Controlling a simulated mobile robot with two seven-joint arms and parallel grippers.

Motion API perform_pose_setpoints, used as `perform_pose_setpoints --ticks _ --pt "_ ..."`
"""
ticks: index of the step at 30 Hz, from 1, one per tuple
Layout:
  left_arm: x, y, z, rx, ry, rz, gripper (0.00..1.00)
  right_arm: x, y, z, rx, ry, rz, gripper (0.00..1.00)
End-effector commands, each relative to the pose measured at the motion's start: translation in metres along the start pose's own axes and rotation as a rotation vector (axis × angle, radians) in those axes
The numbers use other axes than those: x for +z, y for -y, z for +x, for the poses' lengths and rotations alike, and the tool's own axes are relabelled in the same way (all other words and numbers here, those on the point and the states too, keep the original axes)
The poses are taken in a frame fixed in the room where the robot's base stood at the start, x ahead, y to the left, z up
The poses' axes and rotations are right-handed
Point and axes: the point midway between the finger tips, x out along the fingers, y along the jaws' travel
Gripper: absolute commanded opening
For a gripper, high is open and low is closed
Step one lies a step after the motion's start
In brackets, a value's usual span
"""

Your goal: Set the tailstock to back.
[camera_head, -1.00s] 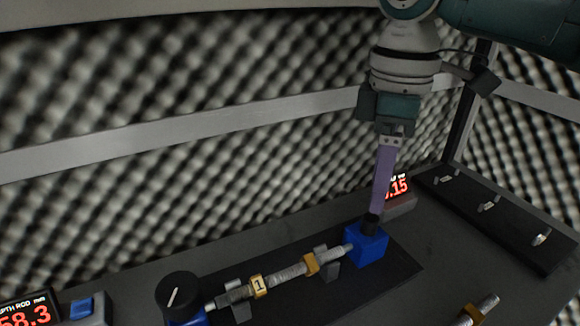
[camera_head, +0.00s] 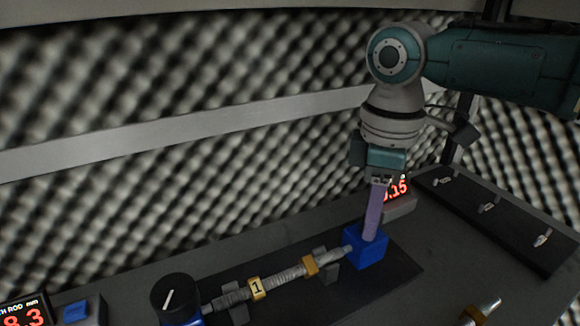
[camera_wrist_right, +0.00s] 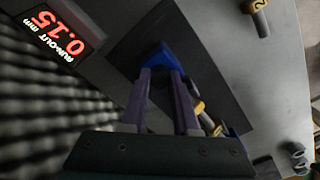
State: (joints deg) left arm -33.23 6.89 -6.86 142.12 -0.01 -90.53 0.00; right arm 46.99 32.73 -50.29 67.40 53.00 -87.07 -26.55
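The tailstock is the blue block (camera_head: 366,248) at the right end of the shaft. A black knob stood on its top in the earlier head view; my right gripper's purple fingers now hide it. My right gripper (camera_head: 371,236) points down with its fingertips at the block's top. In the right wrist view, the two purple fingers (camera_wrist_right: 161,80) are apart, with the blue block (camera_wrist_right: 172,62) at their tips. No grip on the knob can be made out. My left gripper is not in view.
The threaded shaft (camera_head: 290,276) with tag 1 lies on supports beside the block. A black dial (camera_head: 174,295) stands at its left end. A run-out display (camera_head: 397,190) reading 0.15 stands close behind the gripper. Another rod (camera_head: 486,310) lies front right. A dark rack (camera_head: 500,220) is at right.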

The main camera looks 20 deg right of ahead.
Motion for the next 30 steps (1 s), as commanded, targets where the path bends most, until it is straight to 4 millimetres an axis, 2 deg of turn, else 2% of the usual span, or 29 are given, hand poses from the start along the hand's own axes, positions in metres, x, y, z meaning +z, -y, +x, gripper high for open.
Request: perform_pose_setpoints --ticks 1,6,30 --pt "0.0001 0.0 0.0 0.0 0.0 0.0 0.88 0.0 0.0001 -0.0001 -0.001 0.0 0.0 0.2" --pt "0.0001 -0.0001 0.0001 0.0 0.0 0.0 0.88 0.0 0.0001 -0.0002 -0.001 0.0 0.0 0.01" --pt "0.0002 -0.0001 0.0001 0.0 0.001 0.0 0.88 0.0 0.0001 -0.0005 -0.001 0.0 0.0 0.0"
